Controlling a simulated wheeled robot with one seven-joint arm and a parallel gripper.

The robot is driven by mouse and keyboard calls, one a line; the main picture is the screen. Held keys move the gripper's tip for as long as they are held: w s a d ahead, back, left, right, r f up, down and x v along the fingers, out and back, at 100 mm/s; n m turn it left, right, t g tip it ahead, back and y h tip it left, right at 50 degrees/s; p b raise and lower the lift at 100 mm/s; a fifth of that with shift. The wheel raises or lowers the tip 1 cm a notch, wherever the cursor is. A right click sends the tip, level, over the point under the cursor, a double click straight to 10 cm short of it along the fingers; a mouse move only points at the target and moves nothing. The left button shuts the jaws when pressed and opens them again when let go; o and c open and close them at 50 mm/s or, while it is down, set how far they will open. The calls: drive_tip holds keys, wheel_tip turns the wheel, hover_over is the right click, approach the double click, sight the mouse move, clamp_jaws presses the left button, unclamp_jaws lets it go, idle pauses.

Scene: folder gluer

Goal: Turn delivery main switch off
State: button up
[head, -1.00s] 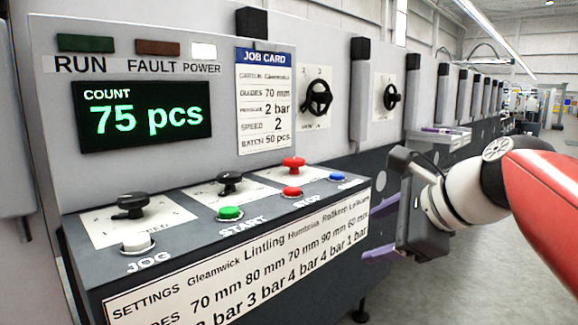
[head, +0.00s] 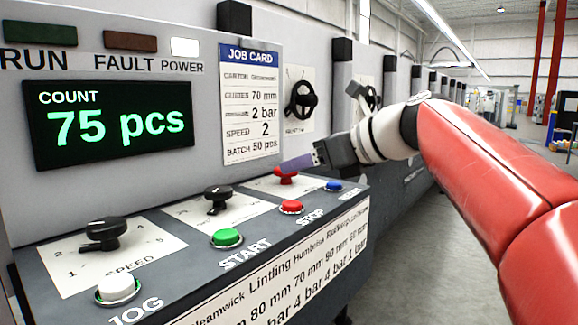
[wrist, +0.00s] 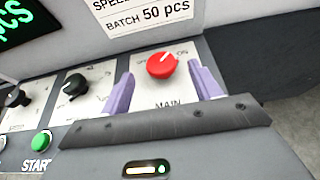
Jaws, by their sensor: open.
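The red main switch knob (wrist: 161,65) sits on a pale plate marked MAIN in the wrist view. Its white pointer mark leans to the upper right, towards the lettering ON. In the head view the knob (head: 286,177) is partly hidden behind my gripper (head: 297,163). My gripper (wrist: 163,86) is open, with one purple finger on each side of the knob in the wrist view. I cannot tell whether either finger touches the knob.
The sloping panel also holds a green START button (head: 227,238), a red STOP button (head: 291,207), a blue button (head: 333,186), a white JOG button (head: 117,289) and black knobs (head: 104,233). The upright panel shows 75 pcs on its display (head: 110,122). Floor to the right is clear.

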sight(286, 176)
drive_tip(key=x, duration=0.4)
drive_tip(key=c, duration=1)
drive_tip(key=shift+o, duration=0.2)
